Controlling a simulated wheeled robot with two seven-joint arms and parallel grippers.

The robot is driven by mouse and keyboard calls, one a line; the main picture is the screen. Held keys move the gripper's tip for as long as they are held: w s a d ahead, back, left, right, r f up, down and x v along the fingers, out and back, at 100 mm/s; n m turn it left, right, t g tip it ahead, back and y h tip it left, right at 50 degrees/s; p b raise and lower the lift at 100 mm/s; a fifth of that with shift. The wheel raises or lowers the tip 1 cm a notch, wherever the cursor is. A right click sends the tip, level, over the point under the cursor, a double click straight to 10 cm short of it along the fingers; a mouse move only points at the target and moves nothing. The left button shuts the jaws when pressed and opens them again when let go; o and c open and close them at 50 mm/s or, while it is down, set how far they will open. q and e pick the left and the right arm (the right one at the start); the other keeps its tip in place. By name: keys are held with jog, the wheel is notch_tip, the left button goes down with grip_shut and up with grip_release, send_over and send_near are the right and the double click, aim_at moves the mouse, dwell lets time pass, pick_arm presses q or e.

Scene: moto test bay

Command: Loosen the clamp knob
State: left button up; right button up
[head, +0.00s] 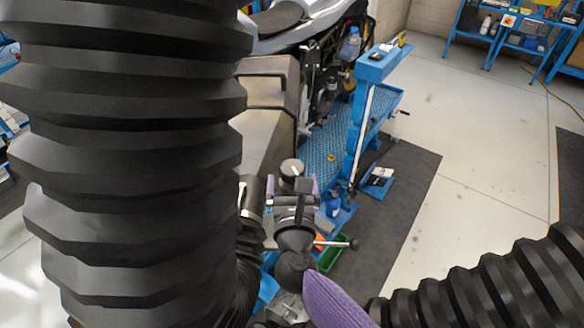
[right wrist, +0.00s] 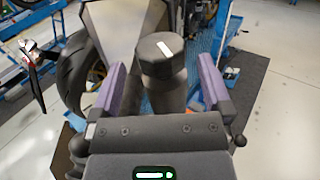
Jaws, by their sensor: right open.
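The clamp knob (head: 292,168) is a dark, faceted knob with a white mark on top, in the middle of the head view. In the right wrist view, the knob (right wrist: 160,56) stands on a dark round stem between the two purple-padded fingers. My right gripper (head: 292,188) is open, with one finger on each side of the knob. In the right wrist view, my right gripper (right wrist: 163,75) shows a gap on both sides of the knob. What lies below the stem is hidden by the gripper body. My left gripper is out of sight; only its black bellows arm shows.
A large tapered metal duct (head: 268,95) stands just behind the knob, with the motorcycle (head: 305,20) beyond. A blue post (head: 370,100) and a blue perforated platform (head: 325,150) stand to the right. A blue shelf (head: 520,38) is far right. The floor between is open.

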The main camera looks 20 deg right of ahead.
aim_at(293, 180)
jog(key=shift+x, duration=1.85)
jog(key=c, duration=1.1)
jog(key=shift+y, duration=0.3)
